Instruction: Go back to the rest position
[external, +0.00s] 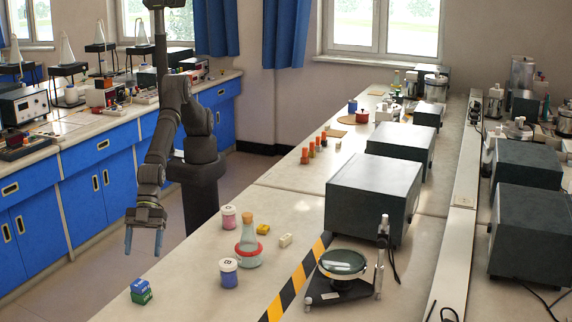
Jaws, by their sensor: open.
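My gripper (144,242) hangs at the end of my arm, pointing down, with its two bluish fingers apart and nothing between them. It is at the left edge of the near bench, above and behind a small stack of a blue block (139,286) and a green block (143,297). It does not touch them. My arm is bent downward from its shoulder beside the bench.
On the bench (190,290) stand a pink-labelled jar (228,217), a corked flask (248,252) with a red ring, a blue jar (229,273), a yellow block (263,229) and a white block (285,240). Striped tape (297,278), a round-topped instrument (342,264) and grey boxes (372,195) lie right.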

